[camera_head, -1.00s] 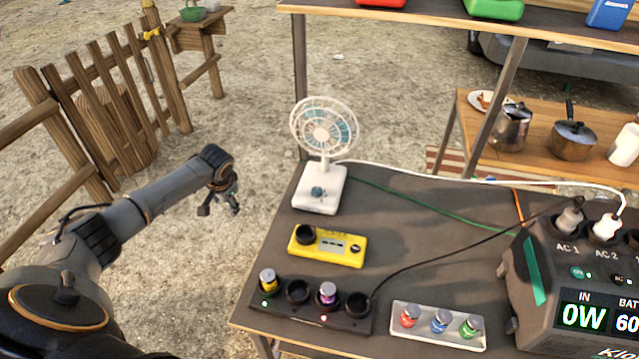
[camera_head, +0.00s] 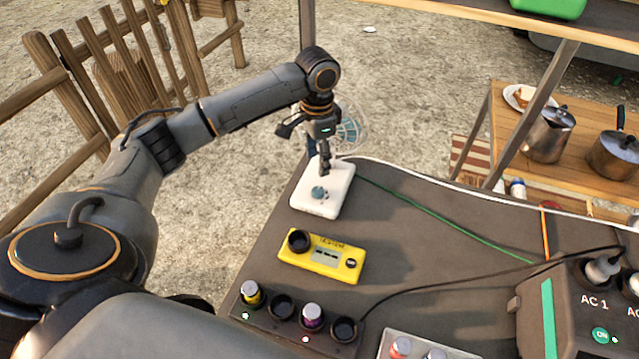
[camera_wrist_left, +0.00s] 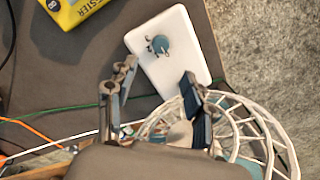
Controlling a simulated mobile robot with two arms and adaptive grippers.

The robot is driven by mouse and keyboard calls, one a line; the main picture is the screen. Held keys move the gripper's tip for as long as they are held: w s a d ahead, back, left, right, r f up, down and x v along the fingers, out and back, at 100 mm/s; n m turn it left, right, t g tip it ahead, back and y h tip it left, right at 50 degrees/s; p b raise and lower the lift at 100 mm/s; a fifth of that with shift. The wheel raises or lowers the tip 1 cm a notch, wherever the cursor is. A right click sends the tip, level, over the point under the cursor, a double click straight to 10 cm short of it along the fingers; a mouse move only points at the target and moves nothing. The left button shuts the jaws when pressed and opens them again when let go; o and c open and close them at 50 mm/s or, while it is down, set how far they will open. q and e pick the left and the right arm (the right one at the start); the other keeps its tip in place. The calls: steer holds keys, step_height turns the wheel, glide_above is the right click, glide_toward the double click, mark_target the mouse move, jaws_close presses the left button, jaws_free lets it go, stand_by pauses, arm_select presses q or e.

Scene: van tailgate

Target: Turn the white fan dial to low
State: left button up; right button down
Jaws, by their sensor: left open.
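The white fan stands at the left back corner of the table, its white base (camera_head: 332,201) flat on the top. Its blue-grey dial (camera_head: 319,193) is on the front of the base and also shows in the left wrist view (camera_wrist_left: 159,44). My left arm hides much of the fan's caged head (camera_head: 348,132). My left gripper (camera_head: 324,168) points down above the rear of the base, close behind the dial. In the left wrist view its fingers (camera_wrist_left: 157,88) are apart with nothing between them, and the dial lies ahead of them. My right gripper is in neither view.
A yellow tester (camera_head: 322,258) lies in front of the fan. A dark charger (camera_head: 297,318) with batteries is at the front edge. A green cable (camera_head: 440,222) and a white cable run across the table. A power station (camera_head: 585,310) stands at right. The table's middle is clear.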

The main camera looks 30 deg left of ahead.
mark_target(318, 190)
arm_select(q)
step_height(318, 190, down, 11)
steer(key=shift+a+r, duration=0.1)
steer(key=shift+r, duration=0.1)
jaws_close()
steer(key=shift+r+m+p, duration=0.2)
steer(key=shift+m+p, duration=0.4)
steer(key=shift+p, duration=0.45)
steer(key=shift+m+p, duration=1.05)
steer(key=shift+m, duration=0.05)
steer(key=shift+m+p, duration=0.7)
steer(key=shift+m, duration=0.5)
steer(key=shift+f+m+p, duration=0.15)
steer(key=shift+m+p, duration=0.35)
steer(key=shift+m, duration=0.8)
